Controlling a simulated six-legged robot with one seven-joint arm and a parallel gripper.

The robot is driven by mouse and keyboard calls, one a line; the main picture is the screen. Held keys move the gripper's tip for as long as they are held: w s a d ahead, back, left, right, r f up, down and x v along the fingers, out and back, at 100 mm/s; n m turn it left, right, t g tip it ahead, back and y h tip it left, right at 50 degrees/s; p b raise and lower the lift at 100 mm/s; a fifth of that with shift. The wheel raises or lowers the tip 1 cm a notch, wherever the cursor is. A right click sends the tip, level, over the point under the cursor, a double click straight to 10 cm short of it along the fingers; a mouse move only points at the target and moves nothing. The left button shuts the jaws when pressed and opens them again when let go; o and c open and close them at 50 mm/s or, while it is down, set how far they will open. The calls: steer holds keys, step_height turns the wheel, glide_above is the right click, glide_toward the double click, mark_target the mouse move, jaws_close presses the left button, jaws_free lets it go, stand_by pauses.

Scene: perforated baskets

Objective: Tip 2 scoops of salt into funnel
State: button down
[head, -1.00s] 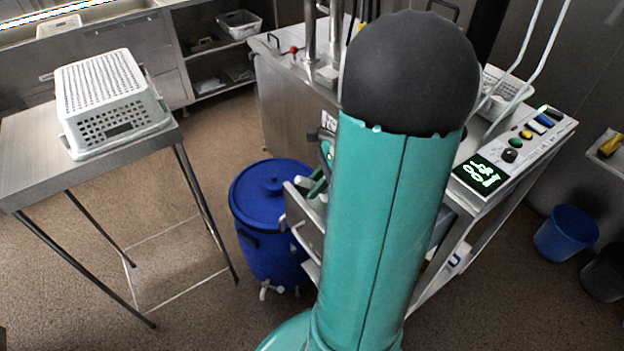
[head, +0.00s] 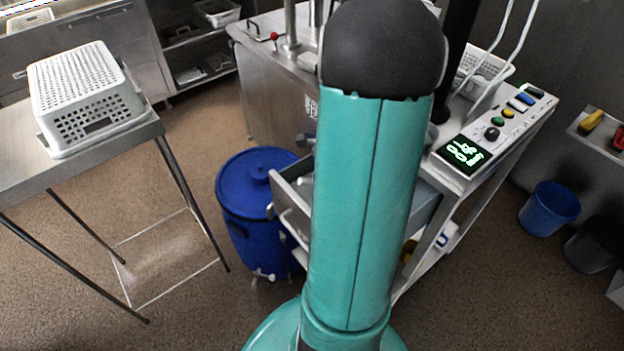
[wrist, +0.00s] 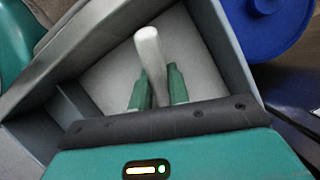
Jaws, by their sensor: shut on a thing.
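In the wrist view, my gripper (wrist: 158,82) has its two green fingers closed on a white, round-ended handle (wrist: 148,48). The handle sticks out past the fingertips, over the floor of a grey open drawer (wrist: 222,42). Whether it belongs to a scoop cannot be told; its other end is hidden by my gripper. In the head view, the open drawer (head: 285,190) juts from the steel machine beside my arm, which hides my gripper there. I cannot make out any salt or funnel in either view.
A blue lidded barrel (head: 240,205) stands close to the drawer's left; it also shows in the wrist view (wrist: 268,25). A white perforated basket (head: 85,90) sits on a steel table (head: 20,165) at left. A control panel (head: 492,132) is right of my arm.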

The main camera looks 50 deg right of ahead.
steer(key=shift+s+d+f+g+h, duration=0.2)
steer(key=shift+d+g+h, duration=0.1)
steer(key=shift+h, duration=0.1)
steer(key=shift+w+a+r+g+h, duration=0.15)
steer(key=shift+a+r+g+h, duration=0.15)
steer(key=shift+r+h, duration=0.25)
steer(key=shift+w+a+r+g+h, duration=0.15)
steer(key=shift+r+g+h, duration=0.2)
steer(key=shift+r, duration=0.3)
steer(key=w+a+r, duration=0.1)
steer(key=a+r, duration=0.1)
steer(key=r, duration=0.4)
steer(key=w+a+r+h, duration=0.1)
steer(key=a+r, duration=0.1)
steer(key=r, duration=0.4)
steer(key=shift+w+r, duration=0.25)
steer(key=shift+r, duration=0.05)
steer(key=shift+g, duration=0.25)
